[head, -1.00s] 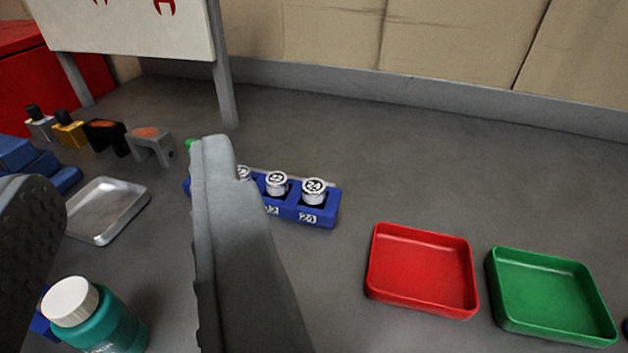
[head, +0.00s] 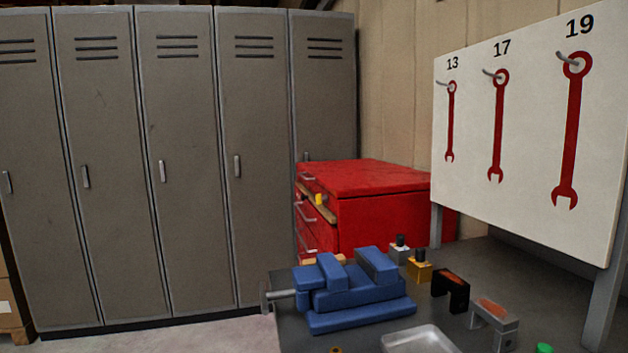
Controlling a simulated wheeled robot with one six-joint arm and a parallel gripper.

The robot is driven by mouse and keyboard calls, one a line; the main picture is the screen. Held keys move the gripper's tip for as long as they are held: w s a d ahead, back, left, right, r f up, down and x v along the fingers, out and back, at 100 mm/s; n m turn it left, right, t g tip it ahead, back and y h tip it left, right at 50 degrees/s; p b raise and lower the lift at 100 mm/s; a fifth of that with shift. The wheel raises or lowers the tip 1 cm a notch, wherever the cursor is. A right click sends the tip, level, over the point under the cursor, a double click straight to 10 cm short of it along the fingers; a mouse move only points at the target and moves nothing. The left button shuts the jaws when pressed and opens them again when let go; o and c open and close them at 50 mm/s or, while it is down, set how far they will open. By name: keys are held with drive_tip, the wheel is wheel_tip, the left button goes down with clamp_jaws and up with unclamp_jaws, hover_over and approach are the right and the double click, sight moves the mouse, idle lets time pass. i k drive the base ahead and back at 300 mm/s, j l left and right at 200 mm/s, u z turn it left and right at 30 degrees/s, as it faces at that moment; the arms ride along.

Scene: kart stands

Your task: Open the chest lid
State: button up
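The red chest (head: 385,215) stands behind the far left end of the bench, in front of the lockers. Its red lid (head: 365,176) lies flat on top and looks shut. The chest's front, with grey handles, faces left. A tan strip with a small yellow piece (head: 319,199) shows at the upper part of that front; I cannot tell what it is. The right side of the chest is partly hidden by the white tool board. My gripper is not in view.
The grey bench holds a blue vise (head: 355,290), several small blocks and clamps (head: 452,289), and a metal tray (head: 418,341). The white board (head: 525,140) with red wrench shapes and hooks rises at right. Grey lockers (head: 180,160) line the back. Floor (head: 215,334) shows clear at lower left.

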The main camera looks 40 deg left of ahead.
sight(343, 179)
drive_tip(key=u, duration=0.3)
drive_tip(key=i+j+u, duration=0.25)
drive_tip(key=u, duration=0.25)
drive_tip(key=i+j+u, duration=0.55)
drive_tip(key=i, duration=0.35)
drive_tip(key=i+j+u, duration=0.1)
drive_tip(key=i+j, duration=0.15)
drive_tip(key=i, duration=0.25)
drive_tip(key=i+j+u, duration=0.1)
drive_tip(key=i, duration=0.35)
